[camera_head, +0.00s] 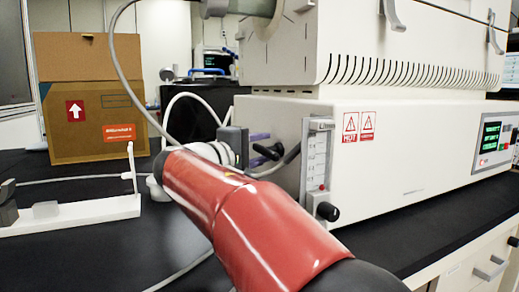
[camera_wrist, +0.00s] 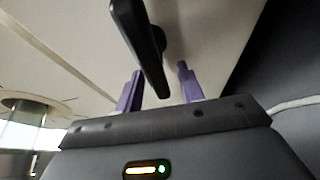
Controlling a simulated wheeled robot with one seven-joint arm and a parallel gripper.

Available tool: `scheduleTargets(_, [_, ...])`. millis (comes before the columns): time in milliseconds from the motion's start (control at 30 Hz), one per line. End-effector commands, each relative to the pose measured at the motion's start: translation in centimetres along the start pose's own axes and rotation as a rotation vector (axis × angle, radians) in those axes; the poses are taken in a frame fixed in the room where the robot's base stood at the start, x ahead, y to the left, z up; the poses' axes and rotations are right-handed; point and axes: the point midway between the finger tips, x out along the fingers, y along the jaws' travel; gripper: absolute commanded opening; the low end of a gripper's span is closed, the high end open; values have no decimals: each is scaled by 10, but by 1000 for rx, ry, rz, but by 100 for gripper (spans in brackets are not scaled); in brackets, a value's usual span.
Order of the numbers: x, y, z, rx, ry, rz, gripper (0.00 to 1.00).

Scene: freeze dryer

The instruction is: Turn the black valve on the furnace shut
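The furnace (camera_head: 410,140) is a white housing at the right in the head view. Its black valve (camera_head: 270,151) sticks out of the left side, beside the flow gauge. In the wrist view the valve (camera_wrist: 140,35) is a long black lever on a round stem against the pale furnace wall. My gripper (camera_head: 259,152) is at the valve, with its purple fingers apart. In the wrist view the lever's near end lies between the two fingers of my gripper (camera_wrist: 160,69), with gaps showing on both sides. Contact is not visible. My red arm hides part of the furnace's lower left.
The flow gauge (camera_head: 317,155) with a black knob (camera_head: 327,211) stands close right of my gripper. A cardboard box (camera_head: 95,100) and a white stand (camera_head: 75,215) are on the dark bench at left. A grey hose loops above my arm.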

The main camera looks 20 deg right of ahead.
Motion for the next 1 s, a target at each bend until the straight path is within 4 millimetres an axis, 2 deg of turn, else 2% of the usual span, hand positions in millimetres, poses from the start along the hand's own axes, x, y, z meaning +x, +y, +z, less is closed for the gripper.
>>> scheduleTargets(67, [0, 0, 0, 0, 0, 0, 37])
scheduleTargets(300, [0, 0, 0, 0, 0, 0, 5])
scheduleTargets(367, [0, 0, 0, 0, 0, 0, 0])
scheduleTargets(733, [0, 1, 0, -47, 0, -21, 0])
scheduleTargets(1000, [0, -1, 1, -211, -1, -89, 0])
